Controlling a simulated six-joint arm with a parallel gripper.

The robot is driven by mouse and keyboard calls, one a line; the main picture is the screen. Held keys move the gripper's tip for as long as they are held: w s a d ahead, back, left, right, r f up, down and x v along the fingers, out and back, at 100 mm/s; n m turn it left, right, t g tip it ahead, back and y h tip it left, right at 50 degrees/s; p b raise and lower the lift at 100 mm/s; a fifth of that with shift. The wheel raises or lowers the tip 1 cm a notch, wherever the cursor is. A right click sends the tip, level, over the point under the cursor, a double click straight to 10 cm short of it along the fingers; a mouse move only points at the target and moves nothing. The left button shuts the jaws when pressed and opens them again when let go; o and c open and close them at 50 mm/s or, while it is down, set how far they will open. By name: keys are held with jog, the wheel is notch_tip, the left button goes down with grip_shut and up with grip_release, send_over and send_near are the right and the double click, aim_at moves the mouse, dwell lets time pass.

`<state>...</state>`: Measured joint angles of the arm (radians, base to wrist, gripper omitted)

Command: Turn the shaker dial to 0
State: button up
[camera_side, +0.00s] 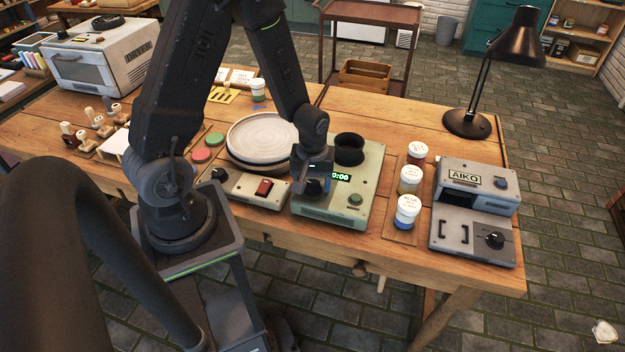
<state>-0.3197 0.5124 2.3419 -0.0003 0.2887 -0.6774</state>
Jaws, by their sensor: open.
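The pale green shaker (338,213) stands at the front of the wooden bench, with a black round holder (349,148) on top. Its lit green display (342,177) reads what looks like 0:00, its left part covered by my gripper. A black dial (314,188) shows at the shaker's front left, just below my gripper (314,178). My gripper points down over the dial and is open. I cannot tell whether the fingers touch the dial, and its pointer is too small to read. A round green button (355,199) sits right of the dial.
A round plate (262,134) rests on a turntable unit with a red switch (264,187), left of the shaker. Three paint jars, one of them blue (407,212), stand on a wooden tray to the right. The grey AIKO machine (474,179) and a black lamp (515,45) are farther right.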

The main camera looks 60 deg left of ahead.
aim_at(313, 183)
jog(key=shift+r, duration=0.15)
notch_tip(313, 183, up, 14)
jog(key=shift+f, duration=0.2)
dwell(0.4)
jog(key=s+d+r+m+t, duration=0.2)
jog(key=s+d+r+m, duration=0.2)
jog(key=r, duration=0.3)
jog(key=s+d+r+m+t, duration=0.3)
jog(key=s+d+r+m, duration=0.2)
jog(key=r+m, duration=0.2)
jog(key=shift+s+d+t, duration=0.25)
jog(key=shift+d+t, duration=0.05)
jog(key=shift+d, duration=0.05)
